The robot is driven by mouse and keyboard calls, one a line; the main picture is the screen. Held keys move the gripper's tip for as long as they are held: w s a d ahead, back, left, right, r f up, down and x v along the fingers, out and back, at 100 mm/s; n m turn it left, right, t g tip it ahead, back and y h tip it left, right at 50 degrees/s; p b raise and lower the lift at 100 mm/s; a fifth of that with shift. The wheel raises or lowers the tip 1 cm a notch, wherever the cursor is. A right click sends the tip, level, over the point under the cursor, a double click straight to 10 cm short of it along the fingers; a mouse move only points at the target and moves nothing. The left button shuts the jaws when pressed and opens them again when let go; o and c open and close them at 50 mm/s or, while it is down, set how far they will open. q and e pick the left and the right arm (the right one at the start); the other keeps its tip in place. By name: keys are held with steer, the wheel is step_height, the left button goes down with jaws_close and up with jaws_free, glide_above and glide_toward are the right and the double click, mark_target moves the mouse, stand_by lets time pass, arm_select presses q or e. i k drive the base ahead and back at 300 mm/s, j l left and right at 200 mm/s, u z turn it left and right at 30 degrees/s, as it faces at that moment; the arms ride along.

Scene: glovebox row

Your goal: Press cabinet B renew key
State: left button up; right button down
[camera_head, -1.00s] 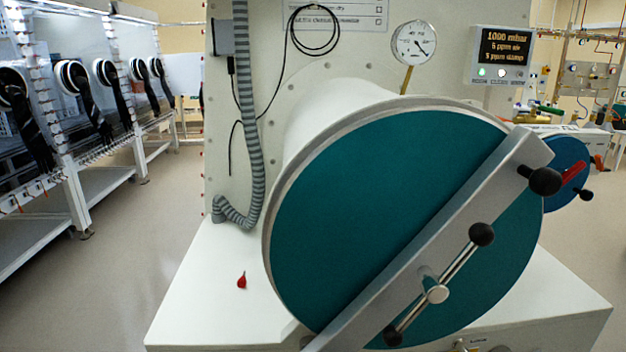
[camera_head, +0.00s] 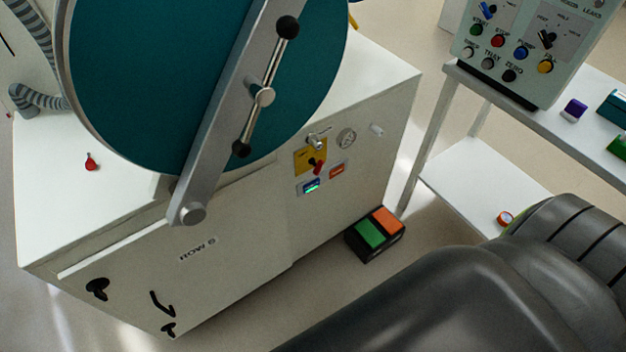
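I cannot make out a renew key or a cabinet B marking in this view. A white cabinet (camera_head: 235,235) stands in front of me with a large round teal door (camera_head: 140,80) on top, crossed by a grey bar. On its front are a yellow panel with a red-handled switch (camera_head: 314,160), a small lit green-blue display (camera_head: 311,187) and a small orange-lit one (camera_head: 337,171). A grey control box (camera_head: 530,50) with several coloured buttons is at the top right; its top is cut off. Neither gripper is in view.
A green and orange pedal box (camera_head: 375,234) sits on the floor by the cabinet. A white table (camera_head: 545,115) with a lower shelf stands to the right. A small red object (camera_head: 91,161) lies on the cabinet top. A dark grey ribbed form blocks the lower right.

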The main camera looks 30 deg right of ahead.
mark_target(335, 171)
steer(key=z, duration=1.15)
